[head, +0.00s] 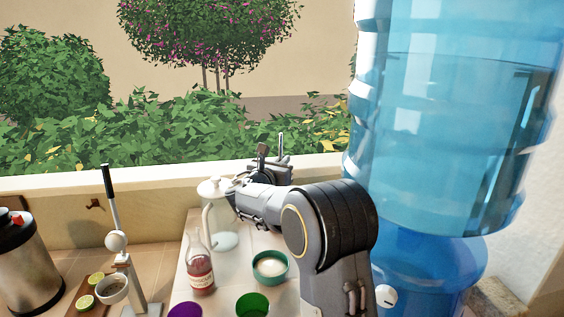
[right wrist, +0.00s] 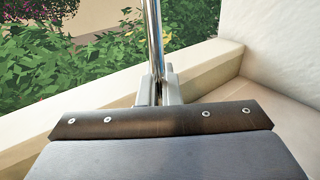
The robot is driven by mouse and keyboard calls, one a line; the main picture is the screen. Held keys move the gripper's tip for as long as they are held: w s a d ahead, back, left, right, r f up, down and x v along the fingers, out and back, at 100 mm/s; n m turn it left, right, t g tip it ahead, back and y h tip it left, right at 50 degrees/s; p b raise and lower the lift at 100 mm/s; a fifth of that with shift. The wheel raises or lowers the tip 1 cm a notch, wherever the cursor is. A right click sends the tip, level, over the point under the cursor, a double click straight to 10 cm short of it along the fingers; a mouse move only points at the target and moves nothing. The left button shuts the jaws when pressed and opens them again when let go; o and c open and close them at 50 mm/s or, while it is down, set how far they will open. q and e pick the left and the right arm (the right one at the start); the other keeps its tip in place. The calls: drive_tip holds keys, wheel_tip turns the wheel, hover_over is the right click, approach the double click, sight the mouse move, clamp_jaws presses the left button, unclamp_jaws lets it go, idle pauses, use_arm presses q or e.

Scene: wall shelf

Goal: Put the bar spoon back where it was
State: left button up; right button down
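My right gripper (head: 272,163) is raised in front of the window sill, above and behind the tiled counter. In the right wrist view its fingers (right wrist: 158,90) are shut on a shiny metal rod, which I take to be the bar spoon (right wrist: 155,40). The rod stands nearly upright between the fingers and runs out of the top of that view. In the head view a thin upright piece of the spoon (head: 281,146) shows above the gripper. Its lower end is hidden. My left gripper is not in view.
Nearby are a red bottle (head: 201,275), a teal bowl (head: 271,267), a green cup (head: 252,306) and a purple cup (head: 185,311). A large blue water dispenser (head: 450,130) blocks the right. A lever press (head: 118,242) stands left.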

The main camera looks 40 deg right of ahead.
drive_tip(key=shift+f+b, duration=0.3)
drive_tip(key=shift+f, duration=0.15)
drive_tip(key=c, duration=1.6)
unclamp_jaws()
drive_tip(key=shift+r+b+v, duration=0.2)
drive_tip(key=shift+b+v, duration=0.05)
drive_tip(key=shift+v, duration=1.75)
drive_tip(key=shift+r+b+v, duration=0.2)
drive_tip(key=shift+b+v, duration=0.1)
drive_tip(key=shift+v, duration=1.75)
drive_tip(key=shift+r+b+v, duration=0.2)
drive_tip(key=shift+b+v, duration=0.05)
drive_tip(key=shift+v, duration=1.75)
drive_tip(key=shift+f, duration=0.1)
